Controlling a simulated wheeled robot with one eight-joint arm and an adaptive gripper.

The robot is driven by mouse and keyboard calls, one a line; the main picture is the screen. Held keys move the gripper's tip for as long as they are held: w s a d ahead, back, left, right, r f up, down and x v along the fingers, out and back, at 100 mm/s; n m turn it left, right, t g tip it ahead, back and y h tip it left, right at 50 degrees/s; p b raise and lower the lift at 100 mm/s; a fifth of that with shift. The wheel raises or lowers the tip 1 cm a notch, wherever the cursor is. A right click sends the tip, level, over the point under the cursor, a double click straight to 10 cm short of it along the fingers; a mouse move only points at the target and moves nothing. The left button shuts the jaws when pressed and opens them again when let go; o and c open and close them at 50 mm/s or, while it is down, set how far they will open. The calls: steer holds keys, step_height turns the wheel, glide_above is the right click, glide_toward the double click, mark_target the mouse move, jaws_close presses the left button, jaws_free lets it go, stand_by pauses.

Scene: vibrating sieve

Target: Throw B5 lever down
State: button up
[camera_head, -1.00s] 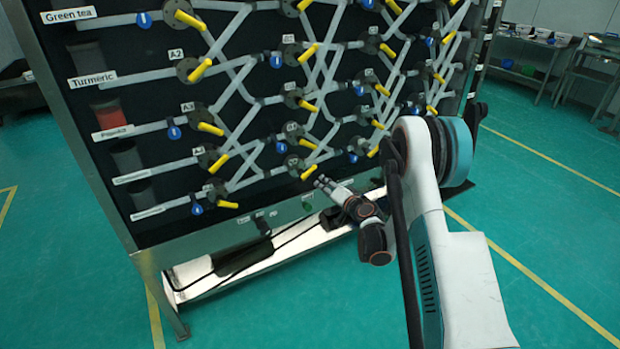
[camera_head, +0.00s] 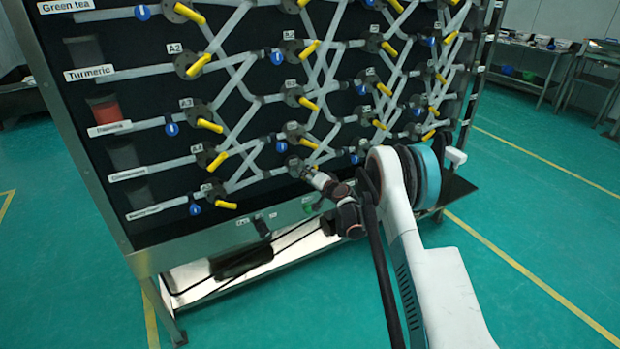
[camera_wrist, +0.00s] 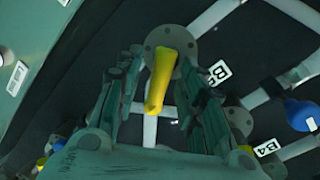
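The B5 lever (camera_wrist: 160,82) is a yellow handle on a round grey valve flange (camera_wrist: 178,40), seen in the middle of the wrist view. A white B5 label (camera_wrist: 219,73) is beside it. My gripper (camera_wrist: 161,68) is open, with its green-grey fingers on both sides of the lever and visible gaps between. In the head view my gripper (camera_head: 309,174) is at the bottom-row valve (camera_head: 295,164) in the second column and hides most of its lever there.
The B4 label (camera_wrist: 267,147) and a blue valve handle (camera_wrist: 300,114) are close by in the wrist view. Pipes and several yellow levers (camera_head: 226,205) cover the dark panel. A metal ledge (camera_head: 200,245) runs below. The green floor (camera_head: 540,260) at right is clear.

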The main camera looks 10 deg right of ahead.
jaws_close()
stand_by(0.3)
steer(key=shift+d+f+m+y, duration=0.1)
steer(key=shift+f+m+y, duration=0.4)
steer(key=shift+m, duration=1.4)
steer(key=shift+d+f+m+y, duration=0.15)
steer(key=shift+m+y, duration=0.6)
steer(key=shift+m, duration=1.15)
steer(key=shift+a+f+m+y, duration=0.1)
steer(key=shift+f+m+y, duration=0.4)
steer(key=shift+m, duration=1.4)
steer(key=shift+r, duration=0.15)
